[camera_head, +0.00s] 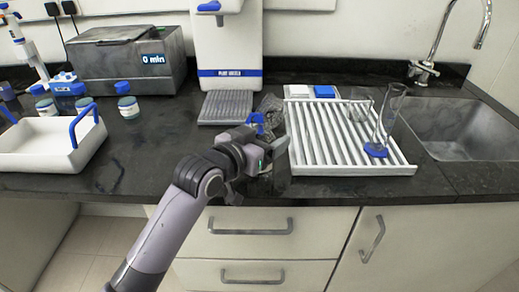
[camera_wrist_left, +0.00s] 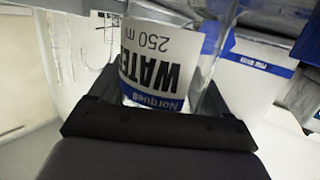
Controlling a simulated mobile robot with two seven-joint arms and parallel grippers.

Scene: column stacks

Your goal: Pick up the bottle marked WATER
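The bottle marked WATER shows large in the left wrist view, with its white and blue label (camera_wrist_left: 160,70) upside down and reading 250 ml. It is clear, and its blue cap (camera_head: 257,118) seems to show just behind my left gripper in the head view; most of its body is hidden there. My left gripper (camera_head: 268,155) is low over the front of the counter. In the wrist view its dark fingers (camera_wrist_left: 160,92) stand wide on either side of the bottle. I cannot tell whether they touch it. My right gripper is in neither view.
A white slatted drying rack (camera_head: 330,140) with glassware is close to the right, before the sink (camera_head: 465,130). A white dispenser (camera_head: 227,65) stands behind. A white tray with blue handles (camera_head: 45,150) and a grey bath (camera_head: 130,60) are to the left.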

